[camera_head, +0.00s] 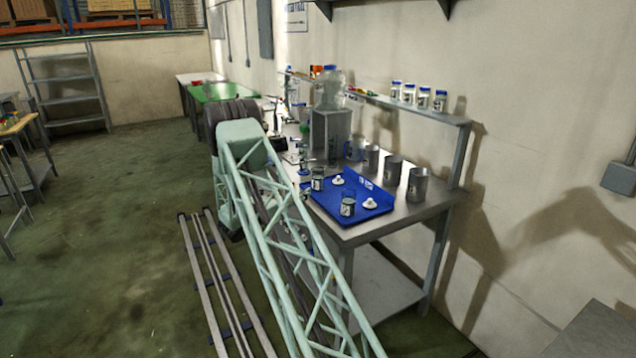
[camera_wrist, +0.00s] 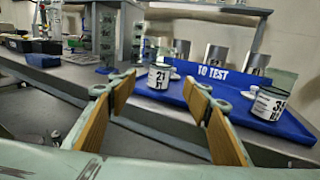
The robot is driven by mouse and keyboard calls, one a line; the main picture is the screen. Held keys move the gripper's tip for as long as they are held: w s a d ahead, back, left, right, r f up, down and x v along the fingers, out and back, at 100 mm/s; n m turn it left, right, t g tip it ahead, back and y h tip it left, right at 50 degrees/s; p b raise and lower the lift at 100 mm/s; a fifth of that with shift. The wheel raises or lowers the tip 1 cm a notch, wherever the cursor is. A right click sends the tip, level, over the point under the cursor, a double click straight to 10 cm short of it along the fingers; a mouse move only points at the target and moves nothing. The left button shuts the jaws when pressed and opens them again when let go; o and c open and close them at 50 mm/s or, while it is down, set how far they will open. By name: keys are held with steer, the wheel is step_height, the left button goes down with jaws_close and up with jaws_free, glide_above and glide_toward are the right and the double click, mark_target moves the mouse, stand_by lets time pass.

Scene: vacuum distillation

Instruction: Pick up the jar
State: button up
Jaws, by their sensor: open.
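A clear jar with a white label reading "21" (camera_wrist: 159,77) stands upright on the blue "TO TEST" tray (camera_wrist: 222,92) in the wrist view. A second labelled jar (camera_wrist: 267,104) stands further right on the tray. In the head view the tray (camera_head: 330,207) bears two jars, one at the back left (camera_head: 317,179) and one at the front (camera_head: 347,205). My gripper (camera_wrist: 159,84) is open and empty. Its tan-padded fingers frame the "21" jar from the near side, apart from it. In the head view my gripper cannot be made out behind my arm.
White lids (camera_head: 371,203) lie on the tray. Metal beakers (camera_head: 418,184) stand behind it on the steel bench (camera_head: 400,220). Several blue-lidded jars (camera_head: 423,98) stand on the shelf above. Glassware and a metal box (camera_head: 330,133) crowd the bench further back.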

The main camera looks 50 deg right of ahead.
mark_target(315, 181)
steer(key=shift+d, duration=0.15)
steer(key=shift+s+d+b, duration=0.2)
steer(key=shift+d+b, duration=0.45)
steer(key=shift+d, duration=3.5)
steer(key=shift+s+d+f+b, duration=0.15)
steer(key=shift+d+b, duration=0.15)
steer(key=shift+d, duration=0.55)
steer(key=shift+s+d+r+b, duration=0.1)
steer(key=shift+d+b, duration=0.15)
steer(key=shift+d, duration=1.5)
steer(key=c, duration=1.1)
